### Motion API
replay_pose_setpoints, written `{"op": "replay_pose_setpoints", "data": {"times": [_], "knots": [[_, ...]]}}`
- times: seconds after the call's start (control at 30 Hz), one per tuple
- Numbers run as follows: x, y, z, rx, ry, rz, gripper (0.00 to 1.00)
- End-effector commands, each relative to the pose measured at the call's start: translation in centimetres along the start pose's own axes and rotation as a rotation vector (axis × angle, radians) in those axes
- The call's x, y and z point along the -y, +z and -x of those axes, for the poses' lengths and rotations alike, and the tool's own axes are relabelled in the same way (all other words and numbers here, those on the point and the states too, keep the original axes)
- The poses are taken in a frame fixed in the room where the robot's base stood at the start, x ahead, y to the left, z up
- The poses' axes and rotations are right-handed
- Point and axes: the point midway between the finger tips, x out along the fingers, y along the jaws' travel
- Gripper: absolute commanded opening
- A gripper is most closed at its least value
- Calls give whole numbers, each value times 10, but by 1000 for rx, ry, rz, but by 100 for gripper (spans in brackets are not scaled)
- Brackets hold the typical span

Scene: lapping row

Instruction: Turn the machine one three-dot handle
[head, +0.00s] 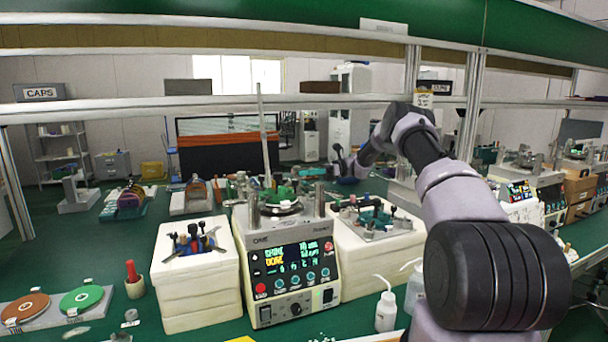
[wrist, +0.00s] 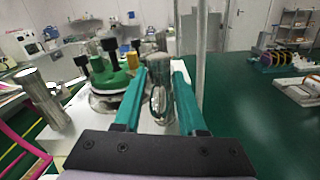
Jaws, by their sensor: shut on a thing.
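In the head view, the machine marked ONE (head: 316,262) stands on the green bench, with a lit display and a row of knobs. Its top carries a round plate with green parts (head: 281,196), metal posts and a tall thin rod (head: 263,135). In the wrist view, my gripper (wrist: 158,75) has its two teal fingers around an upright, shiny metal handle (wrist: 157,97). The fingers are shut on it, one on each side. No three-dot mark can be made out. My gripper cannot be made out clearly in the head view.
White blocks flank the machine; the left one (head: 197,280) carries small tools. Squeeze bottles (head: 386,312) stand at its right. Green and orange discs (head: 82,298) lie at left. In the wrist view, another metal post (wrist: 43,97) and a green part with black knobs (wrist: 112,80) are close left.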

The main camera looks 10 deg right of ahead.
Motion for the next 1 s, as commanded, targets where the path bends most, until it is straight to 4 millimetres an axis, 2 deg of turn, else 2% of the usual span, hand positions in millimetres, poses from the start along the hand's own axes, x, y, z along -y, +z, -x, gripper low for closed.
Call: {"op": "replay_pose_setpoints", "data": {"times": [0.1,0.13,0.17,0.47,0.57,1.0], "knots": [[0,1,0,3,0,-1,0],[0,1,0,3,0,-1,44],[0,1,0,3,-1,-1,51],[0,1,0,2,0,0,51],[-1,8,0,1,-1,2,51],[-16,82,0,1,-1,2,51]]}}
